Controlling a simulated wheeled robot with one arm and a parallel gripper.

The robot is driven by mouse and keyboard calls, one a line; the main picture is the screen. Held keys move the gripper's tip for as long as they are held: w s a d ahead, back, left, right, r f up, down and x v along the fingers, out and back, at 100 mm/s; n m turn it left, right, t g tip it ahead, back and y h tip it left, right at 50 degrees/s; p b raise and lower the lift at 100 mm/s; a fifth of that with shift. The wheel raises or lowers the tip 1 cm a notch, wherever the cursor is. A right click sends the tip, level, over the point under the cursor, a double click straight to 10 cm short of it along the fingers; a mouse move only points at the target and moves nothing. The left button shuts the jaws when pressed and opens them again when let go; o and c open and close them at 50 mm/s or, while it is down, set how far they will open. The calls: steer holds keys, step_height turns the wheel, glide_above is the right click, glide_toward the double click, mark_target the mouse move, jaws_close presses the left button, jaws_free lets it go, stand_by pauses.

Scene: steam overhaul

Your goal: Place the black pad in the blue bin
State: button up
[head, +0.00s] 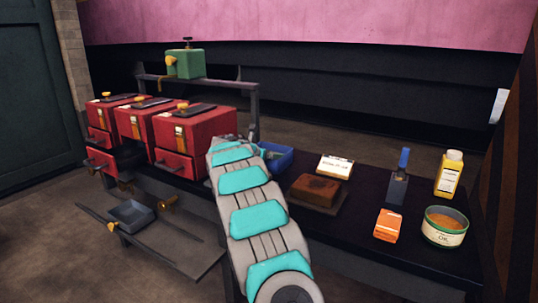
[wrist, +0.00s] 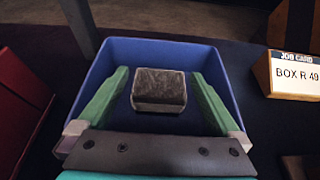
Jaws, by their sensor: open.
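The blue bin (wrist: 228,84) fills the middle of the wrist view. It also shows in the head view (head: 284,161), partly hidden behind my arm. The black pad (wrist: 158,91) is a dark grey-black block inside the bin's outline, seemingly on its floor. My gripper (wrist: 158,74) is open above the bin and reaches into it. Its green fingers are on the left and right of the pad, with visible gaps between them and the pad. In the head view my arm hides most of the gripper and the pad.
A job card (wrist: 296,75) reading "BOX R 49" stands right of the bin. A brown block (head: 316,190), orange box (head: 387,225), round tin (head: 445,227), blue-handled tool (head: 399,180) and yellow bottle (head: 450,174) stand farther right. Red drawer boxes (head: 182,146) stand left.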

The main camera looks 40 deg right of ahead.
steer(key=shift+a+r, duration=0.25)
steer(key=v, duration=1.1)
steer(key=shift+s+a+r+b, duration=0.15)
steer(key=shift+a+r+b, duration=0.05)
steer(key=shift+b, duration=0.1)
steer(key=s+a+m, duration=0.1)
steer(key=s, duration=0.2)
steer(key=s+a+m+g+y, duration=0.1)
steer(key=s+m, duration=0.1)
steer(key=s, duration=0.1)
steer(key=s+a+m+g, duration=0.1)
steer(key=s+m, duration=0.1)
steer(key=s, duration=0.1)
steer(key=shift+s+a+f+y, duration=0.3)
steer(key=shift+s+a, duration=0.1)
steer(key=s+a+f+m+g+y, duration=0.1)
steer(key=s+a+f+m+y, duration=0.2)
steer(key=s+a, duration=0.7)
steer(key=s+a+f+m+g+y, duration=0.2)
steer(key=s+a+m, duration=0.6)
steer(key=s, duration=0.9)
steer(key=s+a+f+m+g+y, duration=0.2)
steer(key=s+a+f+m+y, duration=0.4)
steer(key=s+a, duration=0.8)
step_height(320, 180, down, 2)
steer(key=shift+s, duration=0.35)
